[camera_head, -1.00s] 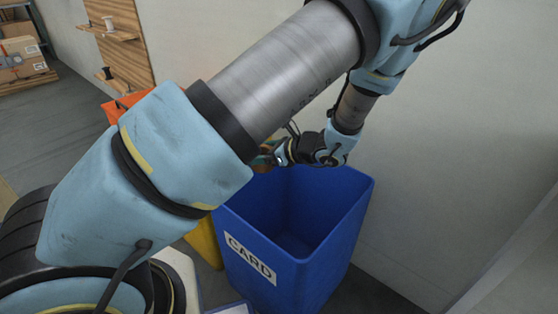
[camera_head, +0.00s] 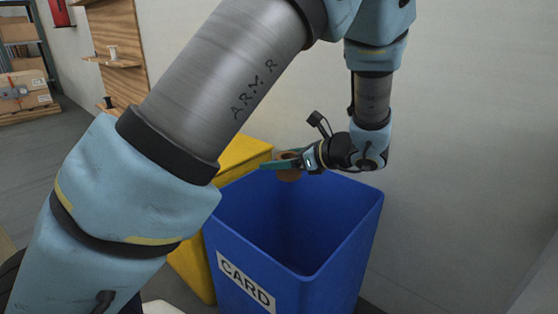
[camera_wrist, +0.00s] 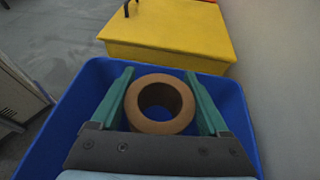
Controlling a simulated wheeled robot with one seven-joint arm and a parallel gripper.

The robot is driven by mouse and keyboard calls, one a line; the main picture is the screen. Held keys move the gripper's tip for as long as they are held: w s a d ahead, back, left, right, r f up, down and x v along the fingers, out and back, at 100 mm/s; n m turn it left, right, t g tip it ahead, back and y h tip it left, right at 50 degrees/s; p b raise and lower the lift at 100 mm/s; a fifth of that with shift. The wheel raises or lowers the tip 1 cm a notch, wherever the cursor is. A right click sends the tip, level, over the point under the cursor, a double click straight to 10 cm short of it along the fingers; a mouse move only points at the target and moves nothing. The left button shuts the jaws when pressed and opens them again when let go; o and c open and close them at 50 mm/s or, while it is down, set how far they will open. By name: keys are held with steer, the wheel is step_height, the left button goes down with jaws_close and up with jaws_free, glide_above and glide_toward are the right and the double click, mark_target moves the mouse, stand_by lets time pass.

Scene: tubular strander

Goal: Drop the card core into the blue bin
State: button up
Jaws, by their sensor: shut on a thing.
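The card core is a short brown cardboard tube. In the wrist view the card core (camera_wrist: 160,103) sits between the two green fingers of my gripper (camera_wrist: 163,100), its open end facing the camera. In the head view my gripper (camera_head: 280,165) is over the back left part of the blue bin's opening, with the card core (camera_head: 289,174) partly hidden by a finger. The blue bin (camera_head: 285,285) has a white CARD label and an open top; its rim (camera_wrist: 48,125) surrounds the core in the wrist view. My gripper is shut on the core.
A yellow bin (camera_head: 190,265) stands to the left of the blue bin; its yellow top (camera_wrist: 170,30) shows beyond it in the wrist view. A wall (camera_head: 460,150) is close on the right. A wooden board with small shelves (camera_head: 117,50) is at the back left.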

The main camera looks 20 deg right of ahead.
step_height(320, 180, down, 2)
steer(key=shift+f+b, duration=0.25)
steer(key=shift+b, duration=0.6)
steer(key=o, duration=1.2)
steer(key=shift+o, duration=0.2)
steer(key=p+v, duration=0.3)
steer(key=v, duration=0.8)
steer(key=shift+a, duration=0.1)
